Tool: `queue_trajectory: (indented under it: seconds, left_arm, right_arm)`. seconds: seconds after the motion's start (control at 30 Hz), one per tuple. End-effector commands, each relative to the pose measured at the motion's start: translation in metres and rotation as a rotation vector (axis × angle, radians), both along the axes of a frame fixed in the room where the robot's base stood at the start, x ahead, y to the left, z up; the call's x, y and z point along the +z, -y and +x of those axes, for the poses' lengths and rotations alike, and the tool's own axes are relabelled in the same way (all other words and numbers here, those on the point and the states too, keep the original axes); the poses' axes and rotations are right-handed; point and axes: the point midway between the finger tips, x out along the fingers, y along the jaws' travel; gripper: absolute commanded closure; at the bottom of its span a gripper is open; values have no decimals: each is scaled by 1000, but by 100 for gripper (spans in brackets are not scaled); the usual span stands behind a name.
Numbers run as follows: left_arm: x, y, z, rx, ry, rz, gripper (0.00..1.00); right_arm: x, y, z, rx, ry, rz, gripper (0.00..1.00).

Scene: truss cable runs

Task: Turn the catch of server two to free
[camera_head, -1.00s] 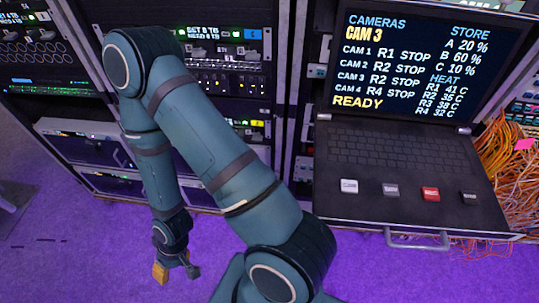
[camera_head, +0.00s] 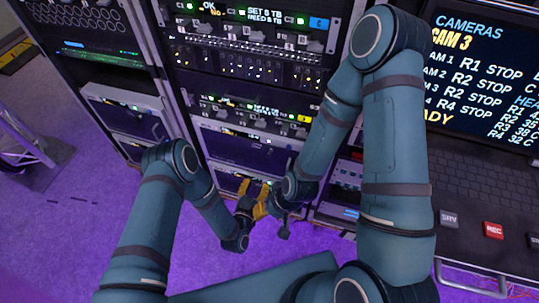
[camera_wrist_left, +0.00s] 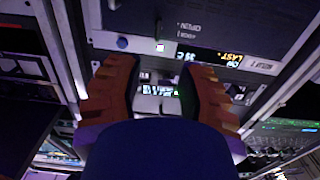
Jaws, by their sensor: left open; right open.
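My left gripper (camera_head: 245,190) is low in front of the middle rack, its yellow fingers pointing up at the lowest units. In the left wrist view its two orange fingers (camera_wrist_left: 152,95) stand apart, with pale blocks (camera_wrist_left: 157,104) visible beyond the gap.
The middle rack (camera_head: 235,150) has lit panels and switches above plain dark fronts. A console with screen (camera_head: 480,80) and a red REC key (camera_head: 492,230) stands at the right. Another rack (camera_head: 85,50) stands left. The purple floor (camera_head: 70,235) is clear at the lower left.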

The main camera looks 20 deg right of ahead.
Motion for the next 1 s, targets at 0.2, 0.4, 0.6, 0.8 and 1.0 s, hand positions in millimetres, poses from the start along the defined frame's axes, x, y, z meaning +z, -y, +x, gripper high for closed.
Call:
queue_trajectory:
  seconds: [0.2,0.4,0.6,0.8,1.0]
  left_arm:
    - [0,12,12,-1,26,-9,63]
    - [-1,32,43,-1,27,-8,63]
    - [-2,54,76,-1,25,-9,63]
    - [-1,71,100,-1,24,-10,63]
    - [0,78,111,-1,20,-9,63]
  right_arm:
    - [-6,0,1,0,3,0,53]
    - [-19,0,3,-1,8,-1,53]
    - [-33,1,6,-4,14,-3,53]
    - [-44,1,9,-5,20,-4,53]
    - [-49,1,10,-5,23,-4,53]
